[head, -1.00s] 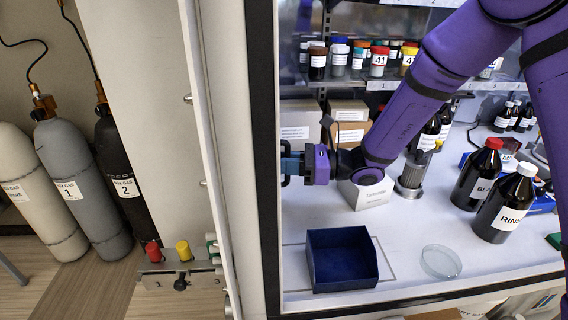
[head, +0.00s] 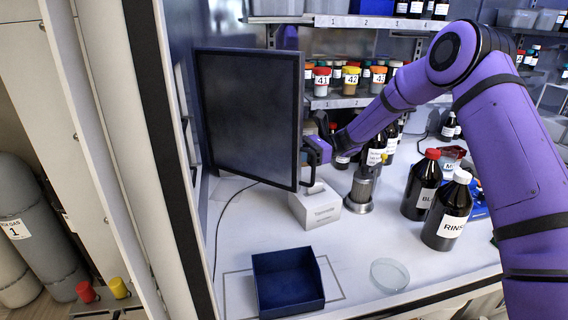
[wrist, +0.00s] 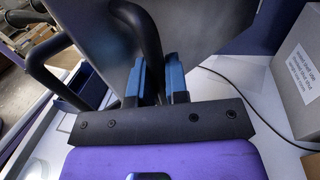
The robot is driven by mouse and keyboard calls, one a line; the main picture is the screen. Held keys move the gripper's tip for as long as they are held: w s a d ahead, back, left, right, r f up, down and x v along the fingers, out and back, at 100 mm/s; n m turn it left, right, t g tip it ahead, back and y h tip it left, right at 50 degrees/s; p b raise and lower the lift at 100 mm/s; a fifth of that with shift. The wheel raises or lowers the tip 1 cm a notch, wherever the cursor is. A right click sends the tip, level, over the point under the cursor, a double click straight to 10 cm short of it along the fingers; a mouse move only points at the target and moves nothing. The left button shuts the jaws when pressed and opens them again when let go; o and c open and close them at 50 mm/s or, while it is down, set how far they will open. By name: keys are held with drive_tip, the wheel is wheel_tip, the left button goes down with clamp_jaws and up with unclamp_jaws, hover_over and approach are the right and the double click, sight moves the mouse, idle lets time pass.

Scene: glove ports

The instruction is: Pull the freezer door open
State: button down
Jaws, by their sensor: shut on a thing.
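The freezer door (head: 248,115) is a dark rectangular panel, standing swung out with its broad face towards the head camera. Its black handle is at the right edge and shows as a bent bar in the wrist view (wrist: 148,40). My gripper (head: 312,150) is at that edge, shut on the handle. In the wrist view, the blue fingers of my gripper (wrist: 158,82) sit on either side of the bar. The freezer's inside is not visible.
A white box (head: 315,208) stands just below the door. A blue tray (head: 287,284), a glass dish (head: 389,274) and dark bottles (head: 447,215) stand on the white worktop. Shelves of small jars (head: 351,80) are behind. A cable (head: 222,215) runs below the door.

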drive_tip(key=w+d, duration=0.2)
drive_tip(key=w, duration=0.7)
drive_tip(key=shift+w, duration=0.2)
drive_tip(key=c, duration=1.1)
unclamp_jaws()
drive_tip(key=shift+c, duration=0.2)
drive_tip(key=shift+r, duration=0.15)
